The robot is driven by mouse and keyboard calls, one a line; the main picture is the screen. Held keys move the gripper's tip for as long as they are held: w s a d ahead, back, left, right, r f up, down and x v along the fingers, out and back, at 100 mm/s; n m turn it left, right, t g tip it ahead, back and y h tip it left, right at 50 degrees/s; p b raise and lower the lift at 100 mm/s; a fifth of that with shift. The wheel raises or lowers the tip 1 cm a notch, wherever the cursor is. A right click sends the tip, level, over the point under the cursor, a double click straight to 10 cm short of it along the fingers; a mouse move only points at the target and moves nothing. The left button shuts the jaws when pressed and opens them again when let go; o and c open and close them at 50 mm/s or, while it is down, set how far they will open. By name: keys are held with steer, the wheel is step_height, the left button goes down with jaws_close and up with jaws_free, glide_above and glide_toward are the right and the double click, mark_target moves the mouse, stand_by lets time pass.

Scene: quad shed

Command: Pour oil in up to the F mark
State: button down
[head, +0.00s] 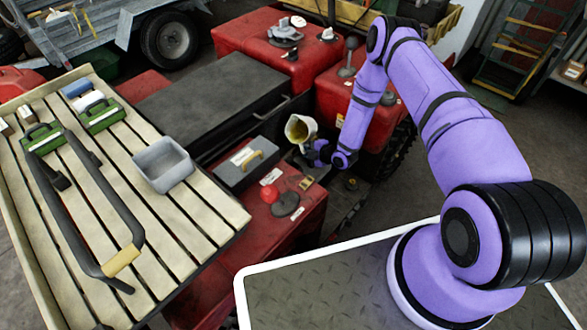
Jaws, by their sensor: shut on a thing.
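My gripper (311,153) is shut on a pale jug (301,127) in the middle of the head view. The jug is tilted, its wide mouth facing the camera, with a yellowish-brown inside. I cannot tell whether oil is running from it. The jug is above the gap between the red body panels of the quad (300,215). A small yellow part (305,183) shows below it, but I cannot tell what it is. The filler opening and the F mark cannot be made out.
A slatted bench (205,215) at the left holds a grey tray (163,164), green-based boxes (101,115) and a black bar frame (105,200).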

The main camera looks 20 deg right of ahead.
mark_target(304, 135)
steer(key=shift+w+d+r+n+t+p, duration=0.1)
steer(key=shift+w+d+n+t+p, duration=0.15)
steer(key=shift+w+p, duration=0.3)
stand_by(1.0)
steer(key=shift+d, duration=0.1)
steer(key=shift+w+d, duration=0.35)
steer(key=shift+w, duration=0.05)
steer(key=shift+w+d+n, duration=0.1)
steer(key=shift+d+n, duration=0.05)
steer(key=shift+n, duration=0.1)
stand_by(0.4)
steer(key=shift+t, duration=0.25)
steer(key=shift+w+d+f+n+t+h+p, duration=0.15)
steer(key=shift+w+f+n+t+h+p, duration=0.15)
steer(key=shift+f+n+h+p, duration=0.15)
stand_by(2.3)
steer(key=shift+w+d+f+n+t, duration=0.1)
steer(key=shift+d+f+n+t, duration=0.1)
steer(key=shift+f+n+t, duration=0.25)
stand_by(1.9)
